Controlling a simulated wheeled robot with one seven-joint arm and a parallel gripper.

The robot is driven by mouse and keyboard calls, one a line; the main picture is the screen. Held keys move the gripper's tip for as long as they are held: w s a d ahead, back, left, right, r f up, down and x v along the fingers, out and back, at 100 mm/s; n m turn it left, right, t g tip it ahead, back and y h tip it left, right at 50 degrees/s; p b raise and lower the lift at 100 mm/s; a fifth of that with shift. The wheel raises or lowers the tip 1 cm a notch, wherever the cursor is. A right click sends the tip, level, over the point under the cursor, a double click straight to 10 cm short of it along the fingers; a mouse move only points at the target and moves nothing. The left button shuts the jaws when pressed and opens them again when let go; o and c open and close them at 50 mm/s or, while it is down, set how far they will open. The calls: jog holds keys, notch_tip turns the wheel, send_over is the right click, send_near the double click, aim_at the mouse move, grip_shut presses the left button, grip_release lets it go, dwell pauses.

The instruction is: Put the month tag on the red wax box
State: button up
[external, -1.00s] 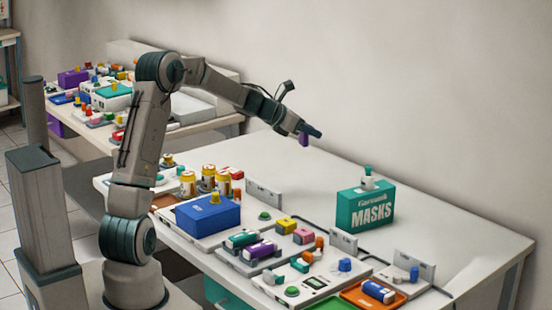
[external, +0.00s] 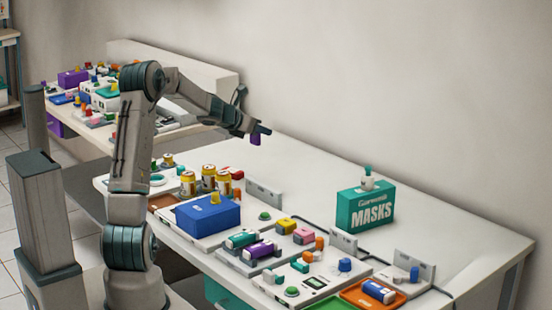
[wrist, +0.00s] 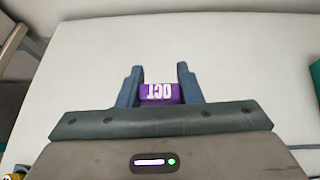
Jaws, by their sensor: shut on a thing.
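A purple month tag (wrist: 160,93) with white letters reading OCT, upside down in the wrist view, sits between the two fingers of my gripper (wrist: 159,84). The gripper is shut on it. In the external view the purple tag (external: 255,139) hangs below the fingertips of my gripper (external: 262,130), above the back left part of the white table (external: 310,170). I cannot pick out a red wax box for certain.
A blue box (external: 207,218), several cans (external: 208,178) and trays of small coloured parts fill the table's front. A teal masks box (external: 365,208) stands at the right. A crowded second table (external: 180,125) is behind my arm. The white tabletop's back is clear.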

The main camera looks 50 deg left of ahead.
jog(key=f, duration=0.1)
jog(key=p, duration=0.2)
send_over(232, 174)
jog(key=w+a, duration=0.2)
jog(key=w, duration=0.1)
notch_tip(232, 174, down, 7)
jog(key=shift+d+r, duration=0.1)
jog(key=shift+r, duration=0.1)
jog(key=shift+f+b, duration=0.35)
jog(key=shift+f, duration=1.7)
jog(key=shift+f, duration=0.1)
jog(key=shift+f, duration=0.15)
jog(key=o, duration=0.9)
jog(key=shift+o, duration=0.2)
jog(key=shift+r, duration=0.25)
